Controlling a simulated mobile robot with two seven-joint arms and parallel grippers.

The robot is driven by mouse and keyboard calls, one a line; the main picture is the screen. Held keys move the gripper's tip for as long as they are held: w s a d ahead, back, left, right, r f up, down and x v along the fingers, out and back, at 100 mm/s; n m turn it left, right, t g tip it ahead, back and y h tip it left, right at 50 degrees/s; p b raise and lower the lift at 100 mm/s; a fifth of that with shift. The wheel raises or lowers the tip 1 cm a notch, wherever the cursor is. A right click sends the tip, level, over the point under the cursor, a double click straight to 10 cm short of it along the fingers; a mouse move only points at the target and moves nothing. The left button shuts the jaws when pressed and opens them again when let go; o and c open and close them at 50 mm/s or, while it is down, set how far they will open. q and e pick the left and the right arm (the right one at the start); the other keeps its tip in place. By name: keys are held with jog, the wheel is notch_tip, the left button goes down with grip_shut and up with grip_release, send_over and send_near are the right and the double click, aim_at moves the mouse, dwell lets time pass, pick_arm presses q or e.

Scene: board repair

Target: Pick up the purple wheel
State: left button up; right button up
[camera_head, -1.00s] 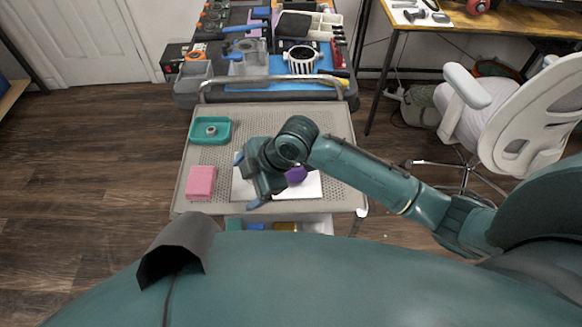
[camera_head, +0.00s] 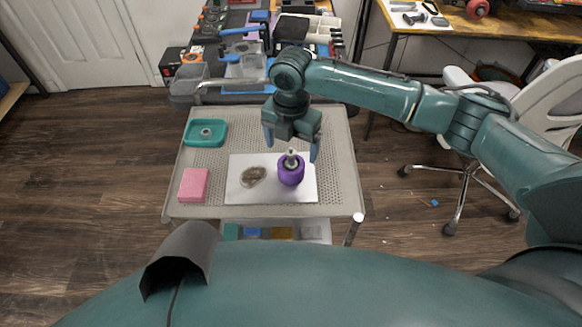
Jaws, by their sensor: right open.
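The purple wheel (camera_head: 291,173) stands on the right half of a white sheet (camera_head: 243,196) on the cart top. A grey metal piece sticks up from its top. My right gripper (camera_head: 291,150) is open and points down just above and behind the wheel, its two blue-tipped fingers spread to the left and right. From this view I cannot tell whether the fingers reach down beside the wheel's top. My left gripper is not in view.
A brown, dirty-looking patch (camera_head: 253,176) lies on the sheet left of the wheel. A pink block (camera_head: 194,185) and a teal tray (camera_head: 190,142) with a small grey ring sit at the cart's left. A crowded tool bench (camera_head: 262,50) stands behind.

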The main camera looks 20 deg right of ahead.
aim_at(291, 161)
jog(key=shift+f, duration=3.05)
jog(key=shift+c, duration=0.4)
jog(key=shift+r, duration=0.1)
jog(key=c, duration=1.2)
